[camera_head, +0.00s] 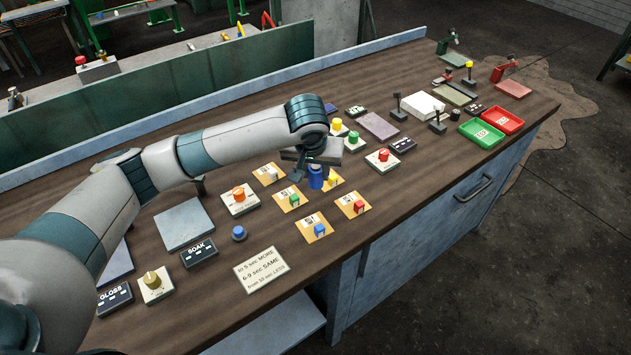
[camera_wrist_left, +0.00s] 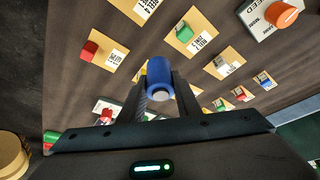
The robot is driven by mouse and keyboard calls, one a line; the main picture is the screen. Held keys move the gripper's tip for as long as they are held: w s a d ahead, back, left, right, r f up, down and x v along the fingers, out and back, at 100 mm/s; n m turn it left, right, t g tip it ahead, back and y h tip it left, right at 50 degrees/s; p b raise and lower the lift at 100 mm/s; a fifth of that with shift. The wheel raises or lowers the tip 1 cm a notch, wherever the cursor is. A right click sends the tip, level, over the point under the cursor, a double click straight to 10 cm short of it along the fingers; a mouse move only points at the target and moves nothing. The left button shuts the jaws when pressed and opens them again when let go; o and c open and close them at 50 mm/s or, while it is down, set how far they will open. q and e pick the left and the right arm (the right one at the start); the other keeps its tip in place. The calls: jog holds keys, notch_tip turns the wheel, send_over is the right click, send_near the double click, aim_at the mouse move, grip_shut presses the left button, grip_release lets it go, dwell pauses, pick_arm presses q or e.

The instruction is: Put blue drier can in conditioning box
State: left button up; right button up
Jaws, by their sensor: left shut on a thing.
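My left gripper (camera_head: 314,164) is shut on the blue drier can (camera_head: 316,178), a blue cylinder held above the tan cards near the middle of the table. In the left wrist view the can (camera_wrist_left: 160,78) sits between the two fingers, its round end toward the camera. I cannot tell from the labels which thing is the conditioning box. A green tray (camera_head: 466,130) and a red tray (camera_head: 517,124) stand at the table's right end, with small labels I cannot read. My right gripper is not in view.
Tan cards with small coloured blocks lie below and around the gripper, including a green block (camera_head: 294,200), a blue block (camera_head: 319,230) and a red block (camera_head: 359,206).

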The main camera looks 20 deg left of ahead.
aim_at(315, 182)
pick_arm(q)
notch_tip(315, 182, down, 3)
jog(key=shift+f+p, duration=0.2)
jog(key=shift+p, duration=0.45)
jog(key=shift+f, duration=0.25)
jog(key=shift+f, duration=0.1)
jog(key=o, duration=1.1)
